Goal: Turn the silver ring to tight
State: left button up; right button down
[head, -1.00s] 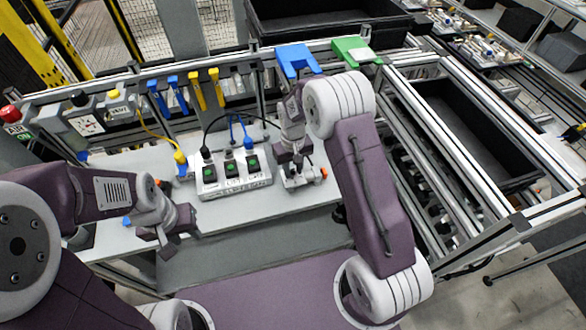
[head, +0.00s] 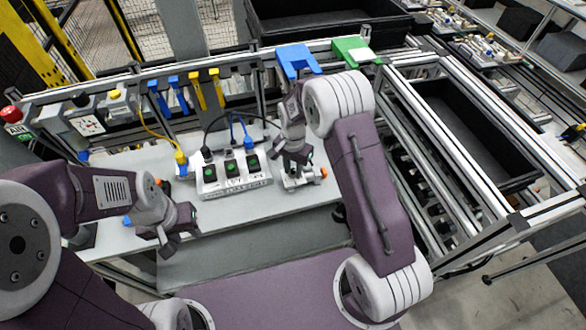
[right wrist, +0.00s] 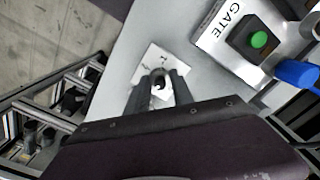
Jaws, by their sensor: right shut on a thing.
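The silver ring (right wrist: 158,82) shows in the right wrist view as a small round metal piece with a dark centre, on a small white plate (right wrist: 150,62) with dark marks. My right gripper (right wrist: 160,88) is shut on the ring, one finger on each side. In the head view the plate's fixture (head: 303,178) stands at the right of the bench, with an orange knob at its right; my right gripper (head: 291,160) comes down over it and hides the ring. My left gripper (head: 176,240) hangs over the bench's front left, away from the fixture; its jaw opening is unclear.
A white box (head: 232,175) with several green buttons and plugged cables stands just left of the fixture. Blue and yellow hooks (head: 198,92) hang along the back rail. A black bin (head: 475,130) lies at the right. The bench front is clear.

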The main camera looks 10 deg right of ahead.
jog(key=shift+m, duration=0.9)
jog(key=c, duration=1.1)
grip_release()
jog(key=shift+d, duration=0.1)
notch_tip(320, 180, up, 9)
jog(key=shift+b, duration=0.45)
